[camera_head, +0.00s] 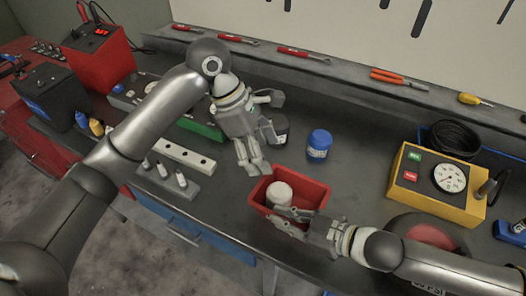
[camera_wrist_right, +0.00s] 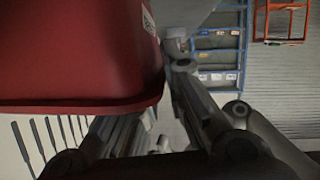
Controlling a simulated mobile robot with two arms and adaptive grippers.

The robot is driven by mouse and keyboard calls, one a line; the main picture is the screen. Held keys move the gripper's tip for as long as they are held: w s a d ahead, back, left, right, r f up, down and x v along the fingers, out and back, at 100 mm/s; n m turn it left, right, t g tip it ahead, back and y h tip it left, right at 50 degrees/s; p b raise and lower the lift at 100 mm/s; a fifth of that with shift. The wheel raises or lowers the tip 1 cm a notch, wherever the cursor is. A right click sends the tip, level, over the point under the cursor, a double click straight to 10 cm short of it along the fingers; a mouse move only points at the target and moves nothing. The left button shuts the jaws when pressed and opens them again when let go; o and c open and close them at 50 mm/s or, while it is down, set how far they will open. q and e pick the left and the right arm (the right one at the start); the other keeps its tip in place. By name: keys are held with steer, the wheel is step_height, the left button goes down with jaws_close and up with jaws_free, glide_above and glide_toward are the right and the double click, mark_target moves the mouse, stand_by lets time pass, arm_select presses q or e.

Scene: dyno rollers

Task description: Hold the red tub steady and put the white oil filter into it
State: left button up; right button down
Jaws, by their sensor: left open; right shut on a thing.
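The red tub (camera_head: 317,194) sits on the grey bench near its front edge. The white oil filter (camera_head: 281,192) is inside the tub, its pale top showing and its lower part hidden by the tub wall. My left gripper (camera_head: 266,150) is open and empty, just behind and left of the tub, apart from the filter. My right gripper (camera_head: 283,221) is shut on the tub's front wall. In the right wrist view the red tub (camera_wrist_right: 75,50) fills the upper left, close to the fingers (camera_wrist_right: 150,120).
A yellow gauge box (camera_head: 420,184) is to the right. A block with upright pins (camera_head: 165,180) is to the left. Tools lie along the back ledge.

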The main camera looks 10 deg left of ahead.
stand_by(0.3)
steer(key=c, duration=1.4)
jaws_free()
steer(key=shift+c, duration=0.2)
